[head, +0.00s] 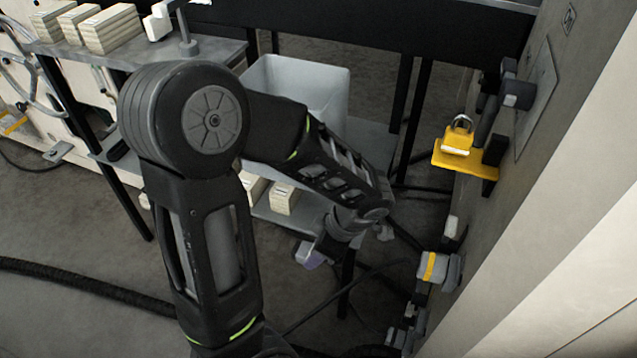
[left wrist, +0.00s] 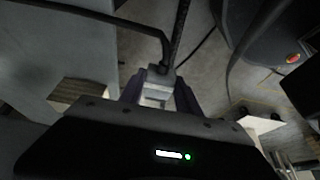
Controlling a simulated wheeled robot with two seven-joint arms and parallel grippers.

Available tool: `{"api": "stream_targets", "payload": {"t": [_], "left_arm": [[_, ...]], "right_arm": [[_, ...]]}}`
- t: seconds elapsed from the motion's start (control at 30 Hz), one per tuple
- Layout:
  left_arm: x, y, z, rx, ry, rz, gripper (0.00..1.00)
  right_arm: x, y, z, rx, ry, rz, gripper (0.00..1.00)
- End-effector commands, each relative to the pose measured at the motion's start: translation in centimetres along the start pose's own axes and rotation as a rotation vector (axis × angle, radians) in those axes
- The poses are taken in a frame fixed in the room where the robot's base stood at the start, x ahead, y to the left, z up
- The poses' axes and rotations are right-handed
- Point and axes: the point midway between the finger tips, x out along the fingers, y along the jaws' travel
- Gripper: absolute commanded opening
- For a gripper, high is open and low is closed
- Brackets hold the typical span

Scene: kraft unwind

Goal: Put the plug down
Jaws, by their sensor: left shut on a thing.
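A grey plug (left wrist: 159,78) with a thick black cable running from its end is between the two purple-grey fingers of my left gripper (left wrist: 158,97) in the left wrist view. The gripper is shut on the plug. In the head view my left gripper (head: 313,258) is low in the middle, in front of the shelf unit, with its purple fingers partly hidden by the wrist. I cannot make out the plug clearly there. My right gripper is in neither view.
A grey cabinet wall at the right carries a yellow padlock (head: 457,138) on a yellow bracket and a grey connector with a yellow band (head: 433,267). A pale bin (head: 300,85) and cream blocks (head: 284,198) stand on the shelf unit. Black cables cross the floor.

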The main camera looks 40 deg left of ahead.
Motion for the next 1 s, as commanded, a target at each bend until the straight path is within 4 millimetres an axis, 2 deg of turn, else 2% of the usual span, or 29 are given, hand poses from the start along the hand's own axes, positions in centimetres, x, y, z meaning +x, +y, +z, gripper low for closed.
{"api": "stream_targets", "payload": {"t": [0.17, 0.5, 0.6, 0.73, 1.0], "left_arm": [[0.1, 3.6, 0.0, -0.003, 0.001, 0.0, 0.0], [0.2, 13.2, 0.0, -0.001, 0.001, 0.0, 0.0], [0.2, 15.1, 0.0, -0.001, 0.0, 0.0, 0.0], [0.1, 16.2, 0.0, 0.001, 0.0, 0.001, 0.0], [0.0, 16.4, 0.0, 0.001, 0.0, 0.001, 0.0]], "right_arm": [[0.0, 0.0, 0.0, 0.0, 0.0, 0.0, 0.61], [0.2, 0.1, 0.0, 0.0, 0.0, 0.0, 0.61], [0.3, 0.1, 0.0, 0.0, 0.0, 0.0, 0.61], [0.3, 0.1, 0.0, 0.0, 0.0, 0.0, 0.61], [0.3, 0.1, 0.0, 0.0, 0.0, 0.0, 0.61]]}}
